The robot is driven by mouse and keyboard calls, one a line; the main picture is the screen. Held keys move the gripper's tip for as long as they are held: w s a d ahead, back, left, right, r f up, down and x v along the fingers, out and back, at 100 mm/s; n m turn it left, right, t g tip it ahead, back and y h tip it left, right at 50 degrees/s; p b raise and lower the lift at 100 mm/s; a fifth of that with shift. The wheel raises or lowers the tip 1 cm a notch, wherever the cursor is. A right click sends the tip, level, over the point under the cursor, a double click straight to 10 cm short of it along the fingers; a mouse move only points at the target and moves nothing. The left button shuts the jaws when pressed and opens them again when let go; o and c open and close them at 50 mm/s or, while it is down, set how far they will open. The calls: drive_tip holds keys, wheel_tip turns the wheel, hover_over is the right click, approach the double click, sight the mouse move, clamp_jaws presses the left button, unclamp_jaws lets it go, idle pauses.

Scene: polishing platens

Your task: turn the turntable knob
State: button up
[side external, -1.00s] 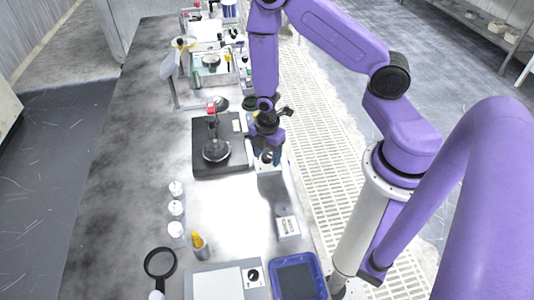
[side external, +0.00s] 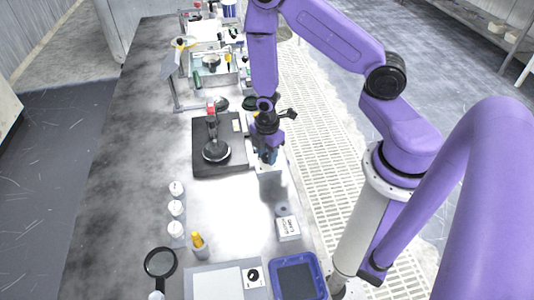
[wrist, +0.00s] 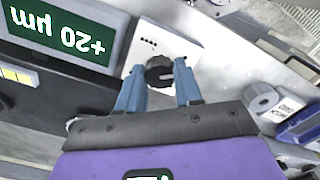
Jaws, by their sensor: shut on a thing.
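The black knob (wrist: 160,72) sits on a white control box (wrist: 152,42) in the wrist view. My gripper (wrist: 158,77) has its two blue fingers on either side of the knob and is shut on it. In the side view my gripper (side external: 268,158) is over the white box (side external: 271,174), and it hides the knob. The box stands at the right edge of a black platen base (side external: 200,130) carrying a dark round disc (side external: 216,150). A green display (wrist: 65,30) reads "+20 µm", upside down in the wrist view.
A small labelled box (side external: 288,228) and a blue tray (side external: 297,275) stand nearer the camera. Several white-capped bottles (side external: 176,208) line the left, with a magnifier (side external: 160,262) in front of them. The bench between the bottles and the white box is clear.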

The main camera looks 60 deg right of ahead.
drive_tip(key=m, duration=0.4)
drive_tip(key=shift+m, duration=0.3)
drive_tip(key=m, duration=0.3)
drive_tip(key=shift+m, duration=0.4)
drive_tip(key=m, duration=0.3)
drive_tip(key=shift+m, duration=2.1)
drive_tip(key=o, duration=1)
drive_tip(key=shift+o, duration=0.2)
